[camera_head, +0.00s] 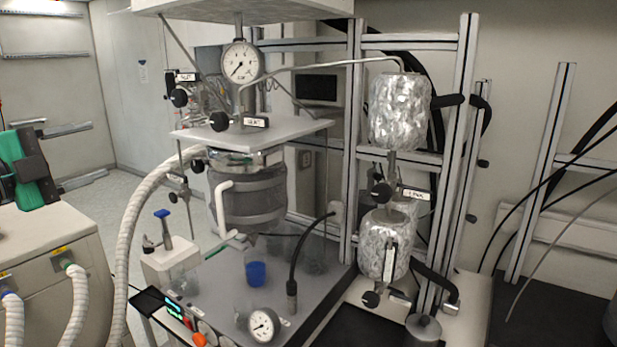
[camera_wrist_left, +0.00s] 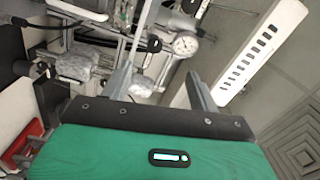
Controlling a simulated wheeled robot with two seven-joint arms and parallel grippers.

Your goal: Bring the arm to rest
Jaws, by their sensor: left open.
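My left gripper (camera_head: 98,150) is at the left edge of the head view, with a green and black body. In the left wrist view the open fingers (camera_wrist_left: 163,80) frame a distant, tilted view of the pressure gauge (camera_wrist_left: 186,44) and rig. My right gripper is in neither view.
The reactor vessel (camera_head: 252,195) stands under a white shelf plate with a gauge (camera_head: 242,61). Foil-wrapped cylinders (camera_head: 399,110) hang on the metal frame at right. A beige cabinet (camera_head: 48,240) with hoses sits below my gripper. A thick white hose (camera_head: 132,225) runs between cabinet and reactor.

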